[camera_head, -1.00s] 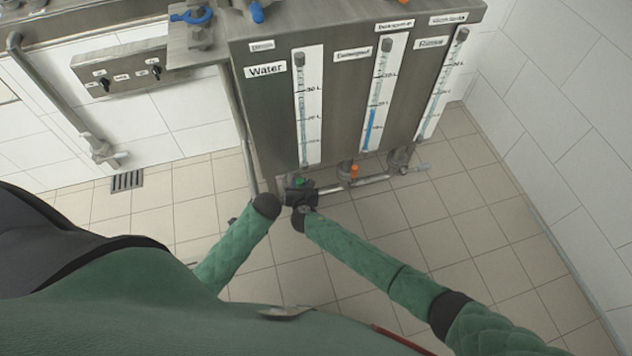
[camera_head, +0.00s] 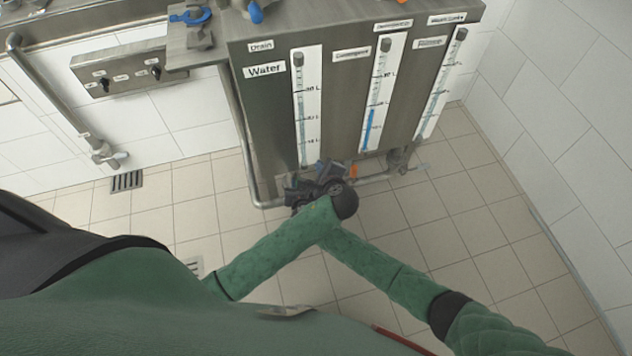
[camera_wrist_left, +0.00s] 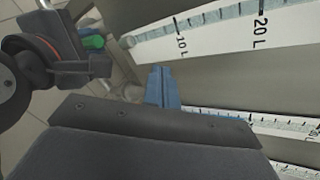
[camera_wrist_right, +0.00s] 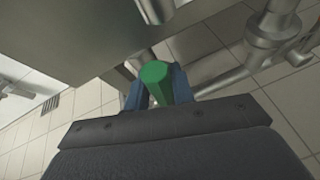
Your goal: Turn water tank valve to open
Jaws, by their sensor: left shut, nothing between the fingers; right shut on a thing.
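The steel tank (camera_head: 265,115) with the "Water" label stands at the upper middle of the head view. A green valve handle (camera_wrist_right: 154,82) sits below it, between the fingers of my right gripper (camera_wrist_right: 159,92), which is shut on it. A bit of green (camera_wrist_left: 93,42) also shows beside my right gripper in the left wrist view. In the head view the grippers and arms hide this handle. My left gripper (camera_head: 326,168) is shut and empty, close to the right one, under the tank front. Its closed fingers (camera_wrist_left: 161,84) show in the left wrist view.
An orange valve part (camera_head: 353,171) shows right of my left gripper, partly hidden. Pipes (camera_head: 372,179) run under the tank. Blue valves (camera_head: 193,16) are at the top. A wall (camera_head: 570,110) bounds the right side. The tiled floor (camera_head: 455,235) is clear.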

